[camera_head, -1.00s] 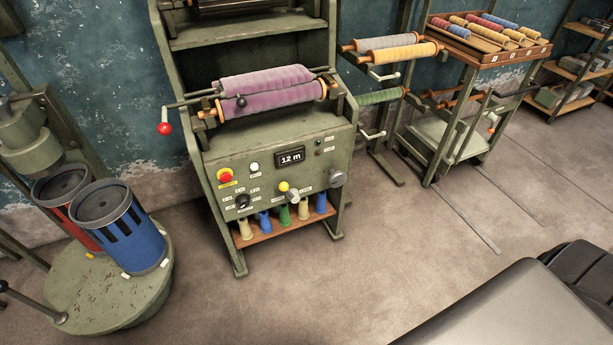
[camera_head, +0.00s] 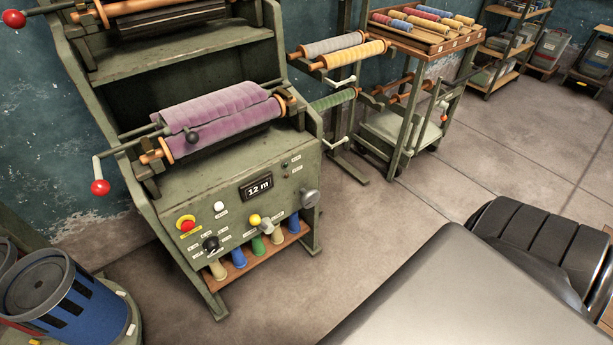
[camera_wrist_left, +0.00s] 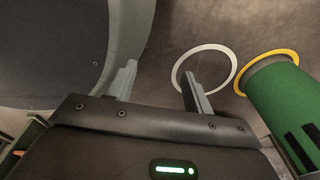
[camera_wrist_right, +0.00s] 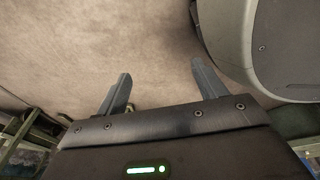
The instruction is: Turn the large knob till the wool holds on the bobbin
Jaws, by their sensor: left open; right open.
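The green winding machine stands in the head view with a sloped control panel (camera_head: 225,205). A large grey round knob (camera_head: 310,198) is at the panel's right edge. A smaller black knob (camera_head: 210,243) sits lower left. Purple wool (camera_head: 215,115) is wound thick on an orange-ended roller above the panel. My right gripper (camera_wrist_right: 160,75) is open and empty above bare floor. Neither gripper shows in the head view, and no knob shows in the wrist views.
A red-knobbed crank (camera_head: 101,187) juts from the machine's left side. Several coloured cones stand on a low shelf (camera_head: 262,262). A blue drum (camera_head: 75,300) is at lower left. A bobbin cart (camera_head: 405,130) stands to the right. A green drum (camera_wrist_left: 285,110) shows in the left wrist view.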

